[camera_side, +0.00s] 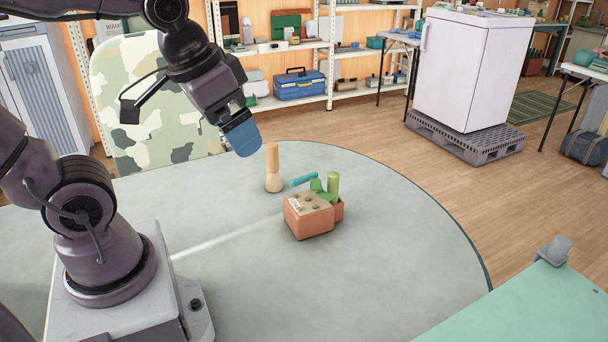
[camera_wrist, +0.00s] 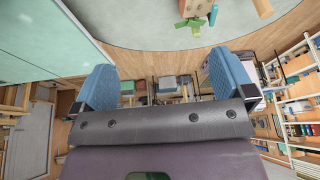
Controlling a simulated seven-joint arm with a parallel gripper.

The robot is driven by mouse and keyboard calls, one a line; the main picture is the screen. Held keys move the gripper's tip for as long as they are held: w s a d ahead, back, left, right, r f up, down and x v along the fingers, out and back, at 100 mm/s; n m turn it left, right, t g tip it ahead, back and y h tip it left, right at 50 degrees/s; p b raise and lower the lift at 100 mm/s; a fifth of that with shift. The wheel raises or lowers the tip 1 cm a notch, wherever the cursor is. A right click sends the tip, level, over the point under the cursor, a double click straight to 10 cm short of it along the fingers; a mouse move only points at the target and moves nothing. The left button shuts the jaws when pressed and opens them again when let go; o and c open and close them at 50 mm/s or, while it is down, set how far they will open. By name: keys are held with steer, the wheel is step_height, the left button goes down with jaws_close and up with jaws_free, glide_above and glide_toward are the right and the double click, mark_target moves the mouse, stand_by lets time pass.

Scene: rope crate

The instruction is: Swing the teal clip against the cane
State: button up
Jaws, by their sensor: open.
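A teal bar (camera_side: 303,180), which looks like the teal clip, shows at the back of a small orange crate (camera_side: 311,225); in the wrist view it is near the top (camera_wrist: 213,14). A green upright cylinder (camera_side: 333,185), possibly the cane, stands at the crate's right rear. Green pieces (camera_side: 319,186) lie between them and show in the wrist view (camera_wrist: 188,20). I cannot tell whether bar and cylinder touch. My gripper (camera_side: 245,142) is open and empty, above and left of the crate; its blue fingers are wide apart in the wrist view (camera_wrist: 164,80).
A pale wooden peg (camera_side: 273,170) stands on the round grey table (camera_side: 390,240), just left of the teal bar; its top lies close below and right of my gripper. The crate has a beige top with several dark spots. The table's front and right are clear.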

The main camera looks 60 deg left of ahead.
steer(key=w+a+f+g+y, duration=0.1)
steer(key=w+a+f+g, duration=0.2)
steer(key=w+a, duration=0.25)
steer(key=m+g+h, duration=0.1)
steer(key=m+h, duration=0.1)
steer(key=m, duration=1.6)
glide_toward(304, 176)
steer(key=f, duration=0.9)
steer(key=shift+w+d, duration=0.15)
steer(key=shift+d, duration=0.05)
steer(key=shift+c, duration=0.5)
steer(key=c, duration=0.7)
